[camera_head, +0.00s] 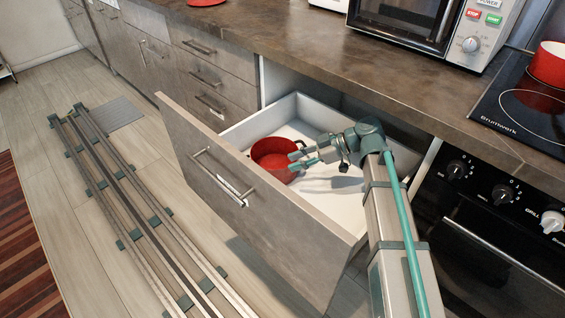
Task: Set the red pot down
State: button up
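A red pot (275,158) is inside the open drawer (325,195), toward its left part. It looks upright; whether its base touches the drawer floor is hard to tell. My gripper (291,160) reaches in from the right, with its fingertips at the right side of the pot's rim. The two fingers show apart with a gap between them. Whether they touch the pot is too small to tell. A second red pot (548,64) stands on the hob at the far right, cut off by the picture edge.
The drawer's tall front panel (245,195) with its handle stands pulled out. The worktop (300,45) is above and behind the drawer, with a microwave (440,30) on it. An oven (490,220) is on the right. Floor rails (130,200) run at left. The drawer's right part is free.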

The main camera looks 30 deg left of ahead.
jog(key=shift+p+v, duration=0.35)
jog(key=shift+v, duration=1.95)
jog(key=shift+s+r, duration=0.1)
